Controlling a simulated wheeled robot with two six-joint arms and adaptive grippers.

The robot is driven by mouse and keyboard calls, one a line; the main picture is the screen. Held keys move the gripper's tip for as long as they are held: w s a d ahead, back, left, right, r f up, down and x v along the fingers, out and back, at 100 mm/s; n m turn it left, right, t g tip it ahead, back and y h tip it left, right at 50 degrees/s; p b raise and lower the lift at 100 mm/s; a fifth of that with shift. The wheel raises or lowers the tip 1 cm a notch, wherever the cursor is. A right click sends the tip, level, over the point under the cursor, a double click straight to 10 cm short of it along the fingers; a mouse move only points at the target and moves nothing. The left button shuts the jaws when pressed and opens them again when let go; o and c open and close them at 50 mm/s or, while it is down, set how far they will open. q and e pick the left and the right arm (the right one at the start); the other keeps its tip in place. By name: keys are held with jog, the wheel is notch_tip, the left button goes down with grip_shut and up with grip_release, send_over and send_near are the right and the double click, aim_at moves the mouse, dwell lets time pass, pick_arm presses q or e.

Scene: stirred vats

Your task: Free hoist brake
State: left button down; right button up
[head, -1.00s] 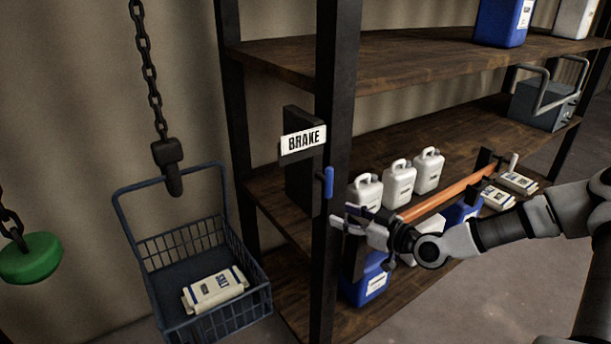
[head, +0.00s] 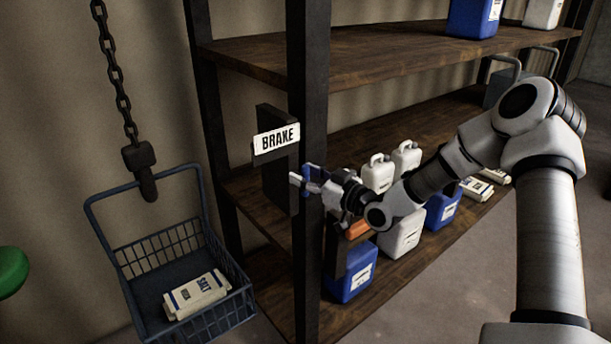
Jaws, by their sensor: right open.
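The hoist brake is a dark box (head: 278,185) on the shelf post, with a white BRAKE label (head: 276,139) on it. Its small blue handle (head: 306,174) is largely hidden by my right gripper (head: 302,184). That gripper is open, with its fingers at the handle; I cannot tell whether they touch it. The blue basket (head: 190,234) hangs at the left under a hook (head: 140,170) and chain (head: 115,80), and holds a white salt bag (head: 196,294). My left gripper is out of view.
A wooden shelf rack (head: 390,50) stands to the right, with blue jugs (head: 352,276) and white jugs (head: 378,174) on it. A green round thing (head: 12,270) shows at the left edge. Bare floor lies at the right.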

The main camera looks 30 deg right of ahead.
jog(key=shift+w+a+r, duration=0.1)
jog(key=shift+a, duration=0.1)
jog(key=shift+d, duration=0.1)
grip_shut()
jog(key=n, duration=0.3)
jog(key=shift+a+n+g+h+p, duration=0.3)
jog(key=shift+g, duration=0.1)
jog(key=shift+a+f+n+g+h+p, duration=0.25)
jog(key=shift+n+h, duration=0.3)
jog(key=shift+n, duration=1.5)
jog(key=shift+a+f+n+h+p, duration=0.15)
jog(key=shift+f+n+h+p, duration=0.3)
jog(key=shift+n, duration=1.55)
jog(key=shift+a+f+n+g+h+p, duration=0.2)
jog(key=shift+n+h, duration=0.4)
jog(key=shift+n, duration=1.45)
